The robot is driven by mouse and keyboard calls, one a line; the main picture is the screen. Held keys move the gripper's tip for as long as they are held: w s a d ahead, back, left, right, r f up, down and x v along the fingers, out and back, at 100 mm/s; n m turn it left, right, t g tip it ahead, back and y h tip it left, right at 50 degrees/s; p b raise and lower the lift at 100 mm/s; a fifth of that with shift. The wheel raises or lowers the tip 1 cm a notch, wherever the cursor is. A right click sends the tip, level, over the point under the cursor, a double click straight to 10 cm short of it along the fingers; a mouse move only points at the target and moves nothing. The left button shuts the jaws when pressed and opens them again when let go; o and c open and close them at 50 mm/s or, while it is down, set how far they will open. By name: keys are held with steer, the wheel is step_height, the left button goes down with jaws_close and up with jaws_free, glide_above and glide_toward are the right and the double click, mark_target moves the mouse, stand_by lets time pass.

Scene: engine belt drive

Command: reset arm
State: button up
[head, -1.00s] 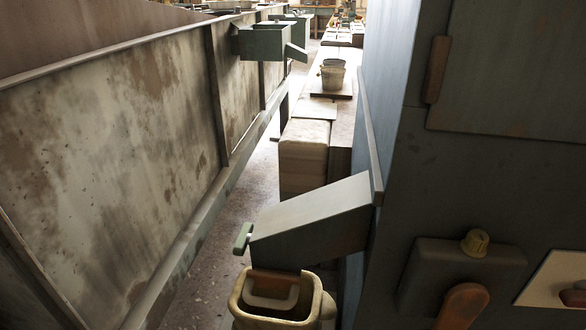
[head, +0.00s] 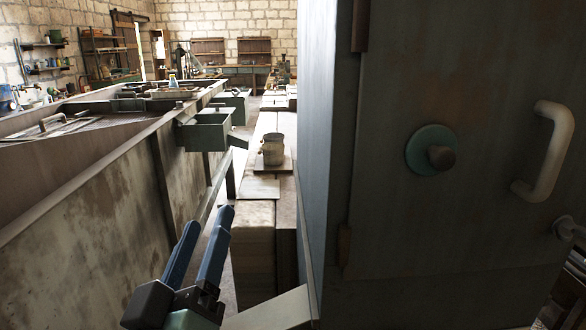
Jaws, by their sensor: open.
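My gripper (head: 209,219) shows at the lower left of the head view. Its two blue fingers point up and away from me and stand apart, with nothing between them. Its dark housing sits at the bottom edge of the picture. The gripper is in the gap between the stained metal tank wall (head: 90,215) on the left and the grey cabinet (head: 440,90) on the right. It appears clear of both. The rest of the arm is mostly out of view.
The cabinet has a pale handle (head: 546,150) and a round green knob (head: 431,150). A sloped metal chute (head: 270,312) juts out at the bottom. A bucket (head: 273,150) stands on a low bench beyond. A green box (head: 205,133) hangs on the tank. A narrow aisle runs between.

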steer(key=s+d+r+m+t+p, duration=0.2)
steer(key=d+r+p, duration=0.1)
steer(key=r, duration=0.8)
steer(key=s+d+r+m+t+p, duration=0.2)
steer(key=s+d+r+p, duration=0.1)
steer(key=r, duration=0.9)
steer(key=s+d+r+m+t+p, duration=0.2)
steer(key=s+d+r+p, duration=0.1)
steer(key=r, duration=0.9)
steer(key=shift+s+d+y+p, duration=0.25)
steer(key=shift+d+y+p, duration=0.15)
steer(key=shift+d+p, duration=0.3)
steer(key=shift+o, duration=0.2)
